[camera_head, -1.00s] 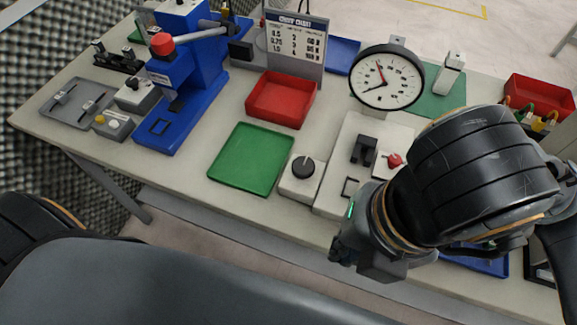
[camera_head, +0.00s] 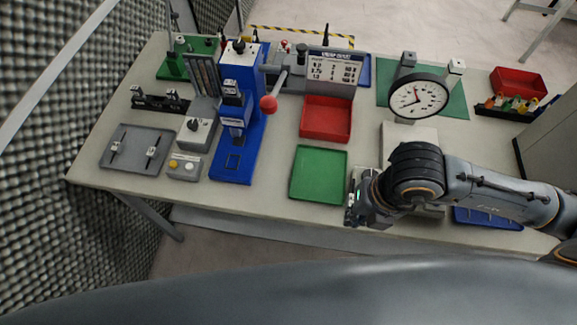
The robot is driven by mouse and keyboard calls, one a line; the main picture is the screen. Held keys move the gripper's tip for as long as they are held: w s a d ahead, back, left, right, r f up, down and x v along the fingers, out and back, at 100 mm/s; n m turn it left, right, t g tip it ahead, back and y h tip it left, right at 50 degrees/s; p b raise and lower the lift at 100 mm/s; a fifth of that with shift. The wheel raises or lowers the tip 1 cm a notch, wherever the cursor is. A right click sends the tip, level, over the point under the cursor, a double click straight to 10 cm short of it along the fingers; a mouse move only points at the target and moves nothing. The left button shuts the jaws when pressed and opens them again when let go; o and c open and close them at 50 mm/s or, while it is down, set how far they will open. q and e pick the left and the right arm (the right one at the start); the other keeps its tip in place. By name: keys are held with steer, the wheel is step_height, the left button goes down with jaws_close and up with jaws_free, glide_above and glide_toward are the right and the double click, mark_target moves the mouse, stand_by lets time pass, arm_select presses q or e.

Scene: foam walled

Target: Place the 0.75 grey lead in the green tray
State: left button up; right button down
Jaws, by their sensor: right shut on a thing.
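The green tray (camera_head: 318,174) lies empty near the front edge of the table, in front of the red tray (camera_head: 326,119). My right gripper (camera_head: 356,213) is just right of the green tray's front right corner, at the table's front edge. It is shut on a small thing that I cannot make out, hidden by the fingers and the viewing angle. I cannot identify the 0.75 grey lead anywhere in the head view. My left gripper is not in view.
A blue press with a red-knobbed lever (camera_head: 240,110) stands left of the trays. A dial gauge (camera_head: 417,95) stands behind my right arm. A rack of coloured pieces (camera_head: 510,105) is at right.

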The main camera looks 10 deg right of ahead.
steer(key=b, duration=1.4)
glide_above(316, 192)
steer(key=f, duration=0.6)
steer(key=d+f, duration=0.1)
steer(key=f, duration=0.2)
steer(key=shift+s+f, duration=0.15)
steer(key=shift+s, duration=0.25)
steer(key=shift+w+a+f, duration=0.1)
steer(key=shift+w+f, duration=0.05)
steer(key=shift+f, duration=0.05)
steer(key=f+b, duration=0.2)
steer(key=f, duration=0.1)
steer(key=shift+w+a+f, duration=0.1)
steer(key=shift+w+f, duration=0.1)
steer(key=shift+f, duration=0.05)
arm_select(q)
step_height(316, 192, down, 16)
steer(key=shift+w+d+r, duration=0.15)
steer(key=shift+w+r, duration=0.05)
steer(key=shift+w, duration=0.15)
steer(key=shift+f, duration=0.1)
